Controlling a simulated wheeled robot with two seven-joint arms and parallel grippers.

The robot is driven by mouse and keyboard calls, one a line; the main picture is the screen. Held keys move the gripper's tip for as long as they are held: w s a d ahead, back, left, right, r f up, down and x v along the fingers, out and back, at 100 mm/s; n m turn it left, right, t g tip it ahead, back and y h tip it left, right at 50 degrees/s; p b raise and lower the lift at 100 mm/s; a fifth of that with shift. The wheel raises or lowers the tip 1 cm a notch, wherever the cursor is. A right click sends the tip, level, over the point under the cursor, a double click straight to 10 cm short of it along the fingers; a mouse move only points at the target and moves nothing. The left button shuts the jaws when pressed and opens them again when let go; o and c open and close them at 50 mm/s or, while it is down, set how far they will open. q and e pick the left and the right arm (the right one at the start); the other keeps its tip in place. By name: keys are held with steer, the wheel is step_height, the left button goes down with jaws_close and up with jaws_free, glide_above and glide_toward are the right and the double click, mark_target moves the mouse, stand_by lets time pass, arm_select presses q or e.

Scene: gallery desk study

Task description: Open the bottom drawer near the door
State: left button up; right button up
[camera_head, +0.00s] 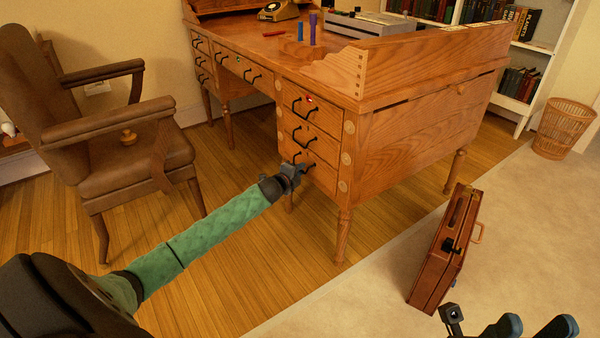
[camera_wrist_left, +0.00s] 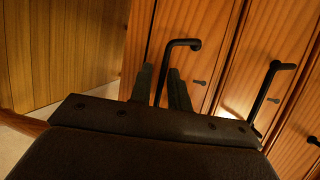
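The wooden desk (camera_head: 430,130) has a right-hand stack of three drawers with black bar handles. The bottom drawer (camera_head: 322,176) of this stack looks shut. My left gripper (camera_head: 296,170) is at its front, by the handle. In the left wrist view the bottom drawer's black handle (camera_wrist_left: 163,70) passes between the two fingers of my left gripper (camera_wrist_left: 160,85). The fingers stand apart, with gaps beside the bar. The middle drawer's handle (camera_wrist_left: 265,90) is to the right there.
A brown leather armchair (camera_head: 118,165) stands left of my left arm. A brown briefcase (camera_head: 440,255) stands on the pale rug, right of the desk. A wicker basket (camera_head: 565,128) is at the far right. Wooden floor (camera_head: 235,250) in front of the drawers is clear.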

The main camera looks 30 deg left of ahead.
arm_select(q)
steer(key=shift+w, duration=0.25)
steer(key=shift+c, duration=0.2)
jaws_close()
steer(key=shift+s, duration=0.1)
